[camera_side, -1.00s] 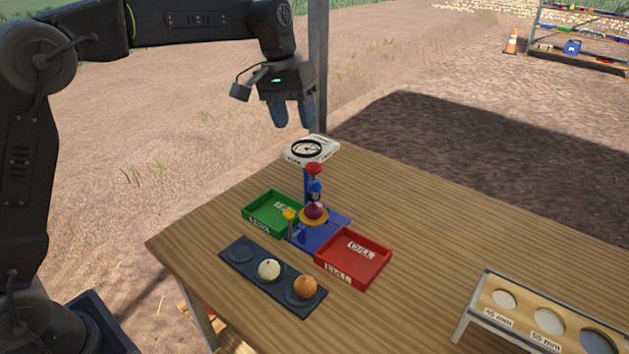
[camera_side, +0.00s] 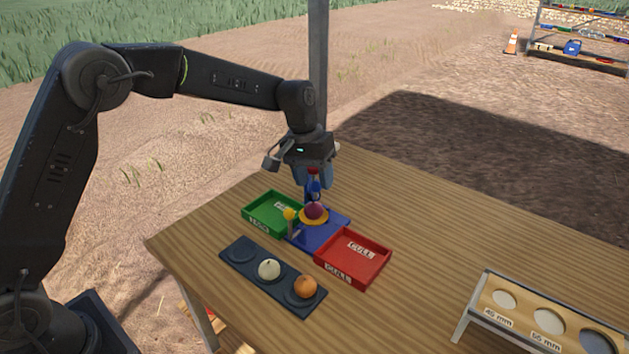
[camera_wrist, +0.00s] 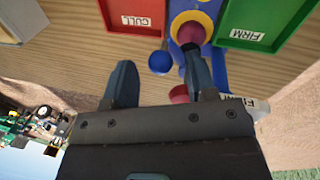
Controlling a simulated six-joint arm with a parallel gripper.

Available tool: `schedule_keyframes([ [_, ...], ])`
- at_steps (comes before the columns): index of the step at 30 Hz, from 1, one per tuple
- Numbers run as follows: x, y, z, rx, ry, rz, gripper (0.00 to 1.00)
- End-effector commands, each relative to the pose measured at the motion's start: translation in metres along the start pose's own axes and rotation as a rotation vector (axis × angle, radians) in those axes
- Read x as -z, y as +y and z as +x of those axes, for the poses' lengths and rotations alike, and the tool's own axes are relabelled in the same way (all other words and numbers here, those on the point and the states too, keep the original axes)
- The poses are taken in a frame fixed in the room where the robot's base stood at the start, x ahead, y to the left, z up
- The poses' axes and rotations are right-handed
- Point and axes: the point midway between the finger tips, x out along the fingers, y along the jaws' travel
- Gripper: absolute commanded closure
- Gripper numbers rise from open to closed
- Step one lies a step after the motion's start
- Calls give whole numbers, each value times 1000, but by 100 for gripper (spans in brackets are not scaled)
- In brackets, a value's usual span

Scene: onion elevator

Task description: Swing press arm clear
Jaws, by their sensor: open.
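The blue press stand (camera_side: 333,231) carries a purple onion (camera_side: 314,211) in a yellow ring. Behind the onion rise a red knob (camera_side: 313,170) and a blue ball (camera_side: 313,187) of the press. My gripper (camera_side: 313,178) is open and pointing down, its fingers on either side of the press's upper part. In the wrist view, the blue ball (camera_wrist: 160,62) shows between the fingers, and the red knob (camera_wrist: 180,95) is partly hidden by the gripper body. One finger overlaps the press close to the onion (camera_wrist: 190,33); I cannot tell whether it touches. The press arm itself is mostly hidden.
A green FIRM tray (camera_side: 262,226) is left of the stand, and a red CULL tray (camera_side: 338,271) is right. A dark rack (camera_side: 235,261) holds a white and an orange onion. A sizing board (camera_side: 520,310) stands front right.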

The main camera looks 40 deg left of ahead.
Motion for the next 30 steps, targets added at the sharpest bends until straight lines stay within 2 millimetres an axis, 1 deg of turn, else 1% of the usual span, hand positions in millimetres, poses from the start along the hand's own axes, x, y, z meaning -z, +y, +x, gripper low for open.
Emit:
schedule_keyframes([
  [1,0,0,5,0,-1,0,49],
  [4,0,0,10,0,-1,0,49],
  [13,0,0,12,0,0,0,49],
  [27,0,0,11,0,0,0,94],
  [29,0,0,11,0,0,0,99],
  [30,0,0,11,0,1,0,100],
])
